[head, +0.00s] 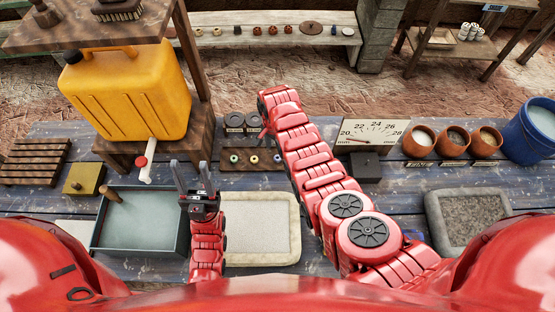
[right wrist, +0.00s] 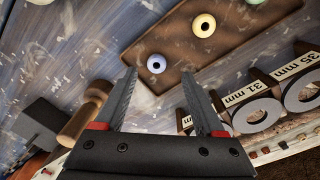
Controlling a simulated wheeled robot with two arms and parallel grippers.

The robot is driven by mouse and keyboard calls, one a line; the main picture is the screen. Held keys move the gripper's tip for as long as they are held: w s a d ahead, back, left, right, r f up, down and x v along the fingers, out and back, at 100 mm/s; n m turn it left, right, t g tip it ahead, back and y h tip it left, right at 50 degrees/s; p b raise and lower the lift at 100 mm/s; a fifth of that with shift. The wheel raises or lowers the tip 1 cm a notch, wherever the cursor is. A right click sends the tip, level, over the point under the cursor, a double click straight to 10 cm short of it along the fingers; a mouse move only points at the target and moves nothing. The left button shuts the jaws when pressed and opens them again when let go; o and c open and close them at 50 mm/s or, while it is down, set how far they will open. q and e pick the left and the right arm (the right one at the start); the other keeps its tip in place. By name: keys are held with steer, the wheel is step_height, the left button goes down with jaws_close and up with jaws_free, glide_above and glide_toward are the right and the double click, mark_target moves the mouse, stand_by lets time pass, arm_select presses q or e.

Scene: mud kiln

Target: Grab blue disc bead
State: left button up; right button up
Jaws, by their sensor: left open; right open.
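The blue disc bead (right wrist: 156,63) lies on a brown wooden board (right wrist: 180,50), at the end of a row with a pale yellow bead (right wrist: 204,25) and a green bead (right wrist: 255,1). In the head view the blue bead (head: 277,158) is at the row's right end, beside my right arm. My right gripper (right wrist: 158,74) is open and empty; in its wrist view the bead appears just beyond and between the fingertips. In the head view its fingers are mostly hidden by the arm. My left gripper (head: 189,164) is open and empty over the grey tray's right edge.
Ring gauges (right wrist: 258,115) marked in mm stand close to the right gripper. A wooden-handled tool (right wrist: 87,112) and a dark box (head: 365,166) are on the other side. A yellow jug (head: 125,95) on a stand is at left; clay pots (head: 453,141) are at right.

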mark_target(278, 155)
steer(key=f, duration=0.1)
steer(key=f+b, duration=0.2)
steer(key=f, duration=0.1)
steer(key=shift+s+d+f, duration=0.1)
steer(key=shift+s+d, duration=0.05)
steer(key=shift+d, duration=0.2)
jaws_close()
